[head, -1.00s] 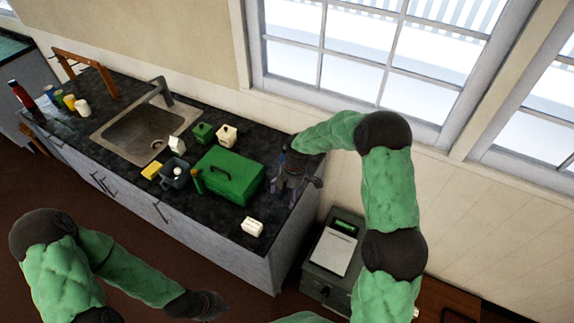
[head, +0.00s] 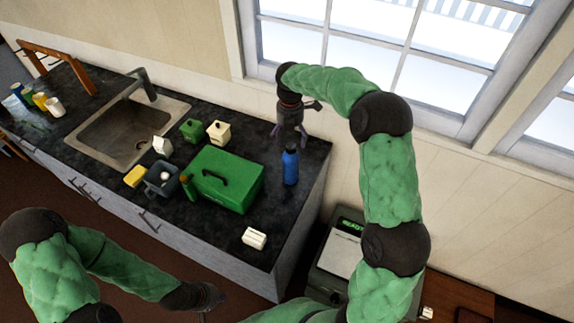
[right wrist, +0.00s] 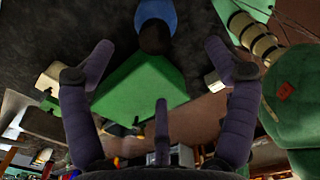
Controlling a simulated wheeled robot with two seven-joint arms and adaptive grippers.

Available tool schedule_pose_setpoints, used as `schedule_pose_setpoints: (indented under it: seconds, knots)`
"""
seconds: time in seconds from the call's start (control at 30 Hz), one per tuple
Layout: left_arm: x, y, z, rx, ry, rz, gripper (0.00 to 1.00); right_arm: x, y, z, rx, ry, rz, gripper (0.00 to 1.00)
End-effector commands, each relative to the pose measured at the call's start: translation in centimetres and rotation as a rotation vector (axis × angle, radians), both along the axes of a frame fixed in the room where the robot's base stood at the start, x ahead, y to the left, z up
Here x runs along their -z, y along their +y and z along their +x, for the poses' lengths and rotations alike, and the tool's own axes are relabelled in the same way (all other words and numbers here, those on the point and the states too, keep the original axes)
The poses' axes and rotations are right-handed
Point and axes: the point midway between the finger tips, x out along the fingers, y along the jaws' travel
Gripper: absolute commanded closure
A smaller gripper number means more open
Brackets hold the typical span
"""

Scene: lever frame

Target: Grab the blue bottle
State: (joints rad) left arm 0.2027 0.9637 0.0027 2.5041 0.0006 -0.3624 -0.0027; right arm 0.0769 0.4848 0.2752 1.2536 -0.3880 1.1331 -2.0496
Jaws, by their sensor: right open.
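The blue bottle (head: 290,167) stands upright on the right end of the dark counter, beside the green box. My right gripper (head: 289,132) is open and empty, above and behind the bottle toward the window. In the right wrist view the bottle's blue body (right wrist: 157,12) and dark top show at the upper edge, beyond the spread fingers of my right gripper (right wrist: 158,85). My left gripper (head: 207,297) hangs low in front of the counter; its fingers are too small and dark to read.
A green box (head: 228,180) with a handle stands just left of the bottle. A white block (head: 254,238) lies near the counter's front edge. A grey bin (head: 162,180), small canisters and a sink (head: 125,130) are further left. A window is behind my right arm.

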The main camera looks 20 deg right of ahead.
Motion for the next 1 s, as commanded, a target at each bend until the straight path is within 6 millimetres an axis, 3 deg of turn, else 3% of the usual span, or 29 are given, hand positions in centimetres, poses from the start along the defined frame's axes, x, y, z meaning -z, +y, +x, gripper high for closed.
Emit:
schedule_pose_setpoints:
  seconds: [0.03,0.13,0.5,0.77,1.0]
  knots:
    - [1.0,0.0,0.1,0.0,-0.001,0.0,1.0,1.0,0.0,0.0,-0.001,0.0,0.0,0.13]
    - [1.4,0.0,0.1,0.0,-0.001,0.0,1.0,1.5,0.0,0.0,-0.003,0.0,-0.001,0.13]
    - [1.5,0.0,0.0,0.0,-0.001,0.0,1.0,6.0,-0.1,-0.1,-0.001,0.003,-0.002,0.13]
    - [1.5,0.0,0.1,0.0,-0.001,0.0,1.0,7.7,-0.3,-0.2,-0.001,0.002,0.0,0.13]
    - [1.6,0.0,0.1,0.0,-0.001,0.0,1.0,11.0,-0.7,-0.6,-0.002,0.002,-0.001,0.13]
